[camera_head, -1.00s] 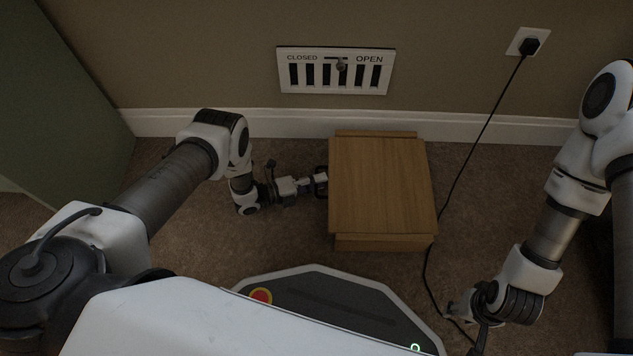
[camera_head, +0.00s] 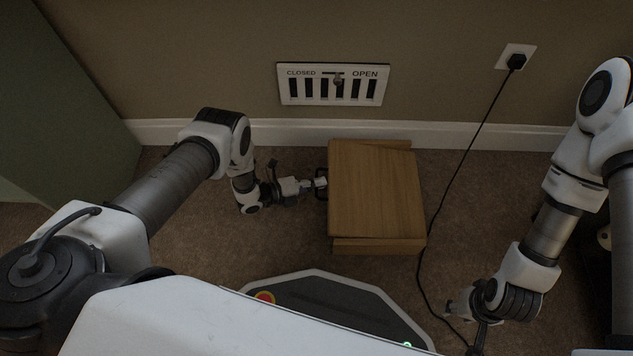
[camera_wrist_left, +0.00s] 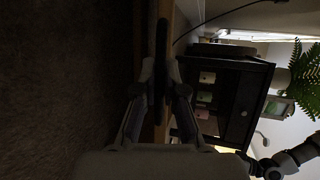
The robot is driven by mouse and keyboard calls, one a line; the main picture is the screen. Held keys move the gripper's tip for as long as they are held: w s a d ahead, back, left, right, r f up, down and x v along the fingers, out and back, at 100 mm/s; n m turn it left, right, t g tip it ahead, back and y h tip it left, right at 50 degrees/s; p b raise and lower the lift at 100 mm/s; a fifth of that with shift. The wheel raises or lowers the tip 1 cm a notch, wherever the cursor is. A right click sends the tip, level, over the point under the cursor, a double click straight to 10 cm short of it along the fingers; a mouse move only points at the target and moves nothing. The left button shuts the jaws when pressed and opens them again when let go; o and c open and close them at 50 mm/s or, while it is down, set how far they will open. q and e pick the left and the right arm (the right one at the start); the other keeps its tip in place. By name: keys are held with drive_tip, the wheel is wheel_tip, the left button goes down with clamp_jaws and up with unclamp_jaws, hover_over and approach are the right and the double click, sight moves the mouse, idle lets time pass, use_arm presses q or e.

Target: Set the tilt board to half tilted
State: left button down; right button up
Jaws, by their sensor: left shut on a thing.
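The tilt board (camera_head: 376,188) is a wooden panel on a low wooden base (camera_head: 378,246), standing on the carpet near the wall. Its top looks close to flat from above; I cannot tell its exact angle. A dark handle (camera_head: 322,183) sticks out on its left side. My left gripper (camera_head: 319,184) is shut on this handle. In the left wrist view, the fingers of my left gripper (camera_wrist_left: 160,92) close on the dark handle (camera_wrist_left: 161,60), beside a strip of wood. My right gripper (camera_head: 477,340) hangs low at the bottom right, away from the board; its fingers are unclear.
A wall vent (camera_head: 333,98) marked closed and open is behind the board. A black cable (camera_head: 457,170) runs from the outlet (camera_head: 515,57) down to the floor, right of the board. A green panel (camera_head: 60,95) stands at left. A dark cabinet (camera_wrist_left: 225,95) shows in the left wrist view.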

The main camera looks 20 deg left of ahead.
use_arm(q)
drive_tip(key=c, duration=1.2)
unclamp_jaws()
drive_tip(key=shift+c, duration=0.2)
drive_tip(key=v, duration=1.2)
drive_tip(key=shift+a, duration=0.1)
